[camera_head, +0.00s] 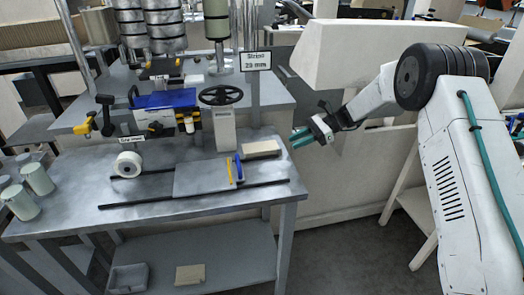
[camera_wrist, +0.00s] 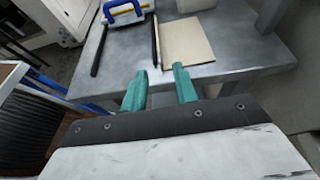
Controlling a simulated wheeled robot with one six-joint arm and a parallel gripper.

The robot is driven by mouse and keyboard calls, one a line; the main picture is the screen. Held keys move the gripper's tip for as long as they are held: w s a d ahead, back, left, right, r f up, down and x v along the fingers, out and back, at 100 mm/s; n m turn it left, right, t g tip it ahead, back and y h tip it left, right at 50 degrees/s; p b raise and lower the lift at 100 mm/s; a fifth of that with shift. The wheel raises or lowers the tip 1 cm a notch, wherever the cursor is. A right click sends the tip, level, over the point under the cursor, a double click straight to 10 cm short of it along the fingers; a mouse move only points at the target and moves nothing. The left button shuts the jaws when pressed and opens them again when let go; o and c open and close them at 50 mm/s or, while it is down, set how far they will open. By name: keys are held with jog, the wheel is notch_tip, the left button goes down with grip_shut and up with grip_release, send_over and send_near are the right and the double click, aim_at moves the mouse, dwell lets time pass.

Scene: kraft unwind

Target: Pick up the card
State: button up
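A card that looks like a flat beige sheet or stack (camera_head: 261,148) lies on the right end of the metal workbench (camera_head: 150,213), near the sign reading 29 mm. In the wrist view a beige card (camera_wrist: 185,41) lies flat near the bench's edge, beyond the fingertips. My gripper (camera_head: 301,138) has teal fingers and hangs off the right side of the bench, apart from the card. In the wrist view its two fingers (camera_wrist: 160,80) stand apart with nothing between them.
A handwheel (camera_head: 221,95) on a grey post stands left of the card. A blue-handled tool (camera_head: 238,167) and dark rails (camera_head: 200,194) lie in front. A white roll (camera_head: 128,164) and grey cylinders (camera_head: 38,179) are farther left. Another beige piece (camera_head: 190,274) lies on the lower shelf.

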aim_at(268, 147)
jog(key=x, duration=0.7)
jog(key=shift+s+a+r, duration=0.1)
jog(key=shift+a+r, duration=0.05)
jog(key=shift+a, duration=0.2)
grip_shut()
